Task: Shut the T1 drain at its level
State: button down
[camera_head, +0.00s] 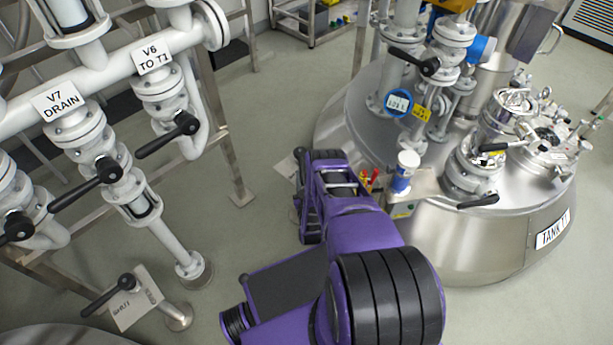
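Tank T1 (480,245) is the large steel vessel at the right, with a "TANK T1" plate (553,229) on its side. My purple arm reaches from the bottom centre toward the tank's left side. My gripper (312,170) is at the far end of the arm, low beside the tank. Its fingertips and whatever lies between them are hidden by the arm. A pale plate (286,166) shows just left of my gripper; no writing on it is readable. No T1 drain handle is clearly visible; the area around my gripper is covered.
White pipes at left carry the V7 DRAIN (97,172) and V6 TO T1 (170,135) valves with black levers. A low black lever (112,294) stands by a tilted label plate at lower left.

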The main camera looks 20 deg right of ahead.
jog(key=shift+w+a+r+m+g+h, duration=0.1)
jog(key=shift+w+a+m+g+h, duration=0.1)
jog(key=shift+a+m+h, duration=0.25)
jog(key=shift+w+a+m+g+h, duration=0.15)
jog(key=shift+a+m+g+h, duration=0.1)
jog(key=shift+h, duration=0.3)
jog(key=c, duration=0.7)
grip_release()
jog(key=shift+s, duration=0.25)
